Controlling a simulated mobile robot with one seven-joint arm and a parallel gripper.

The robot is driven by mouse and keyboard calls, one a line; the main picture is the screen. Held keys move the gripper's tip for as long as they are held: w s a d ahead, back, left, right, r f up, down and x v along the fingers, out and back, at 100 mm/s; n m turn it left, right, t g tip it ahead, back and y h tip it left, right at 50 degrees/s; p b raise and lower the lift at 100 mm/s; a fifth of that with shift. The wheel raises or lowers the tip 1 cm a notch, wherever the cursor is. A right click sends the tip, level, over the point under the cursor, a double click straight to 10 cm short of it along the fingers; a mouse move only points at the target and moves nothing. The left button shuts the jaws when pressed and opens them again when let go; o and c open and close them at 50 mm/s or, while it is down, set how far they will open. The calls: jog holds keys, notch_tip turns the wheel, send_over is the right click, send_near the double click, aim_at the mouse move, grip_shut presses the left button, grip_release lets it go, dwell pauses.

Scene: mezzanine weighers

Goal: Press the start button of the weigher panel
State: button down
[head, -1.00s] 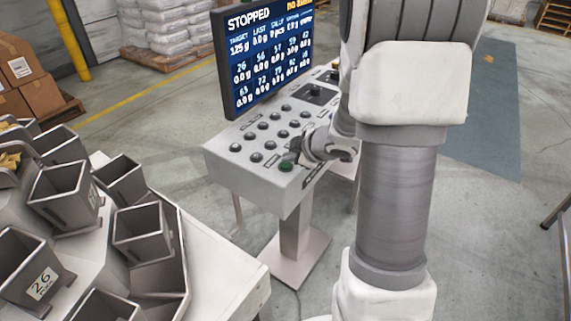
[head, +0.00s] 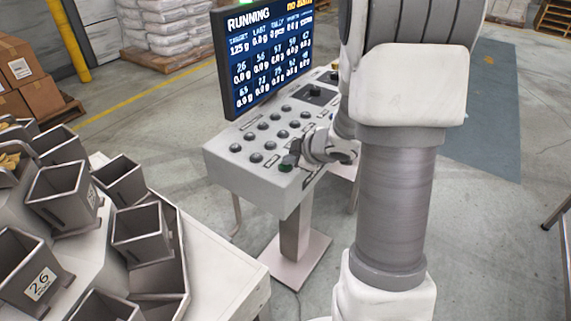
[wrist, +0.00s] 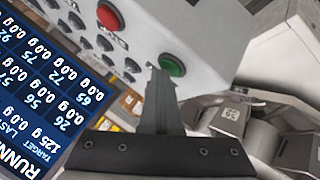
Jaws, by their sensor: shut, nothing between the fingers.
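The weigher panel (head: 232,171) is a pale sloped console on a pedestal with rows of dark round buttons. Its screen (head: 262,62) reads RUNNING, and it also shows at the left of the wrist view (wrist: 50,85). The green start button (head: 285,168) is at the console's near corner; in the wrist view the green button (wrist: 172,66) is just beyond my fingertips. My gripper (wrist: 158,75) is shut and empty, its tips overlapping the green button's edge. I cannot tell whether they touch it. In the head view my gripper (head: 294,152) partly covers the button.
A red button (wrist: 109,17) is on the same panel. The weigher's open metal hoppers (head: 140,233) stand at the left, close to the console. Boxes (head: 25,63) and stacked sacks (head: 165,22) are behind. Open floor lies to the right.

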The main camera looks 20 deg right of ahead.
aim_at(289, 167)
jog(key=shift+r+p, duration=0.8)
jog(key=shift+p, duration=0.05)
notch_tip(289, 167, up, 5)
jog(key=p, duration=0.5)
jog(key=shift+r, duration=0.1)
dwell(0.5)
jog(key=s+d+r+m+h, duration=0.1)
jog(key=s+r+m+h, duration=0.25)
jog(key=r, duration=0.35)
jog(key=s+r+m+h, duration=0.2)
jog(key=s+r+m, duration=0.15)
jog(key=r, duration=0.35)
jog(key=s+a+r+m+g+y, duration=0.1)
jog(key=s+a+m, duration=0.1)
jog(key=s+a, duration=0.4)
jog(key=s+a+r+m+g+y, duration=0.1)
jog(key=s+a, duration=0.5)
jog(key=s, duration=0.6)
jog(key=shift+s+r+m+g+y, duration=0.15)
jog(key=shift+r+m+g+y, duration=0.35)
jog(key=shift+m, duration=0.5)
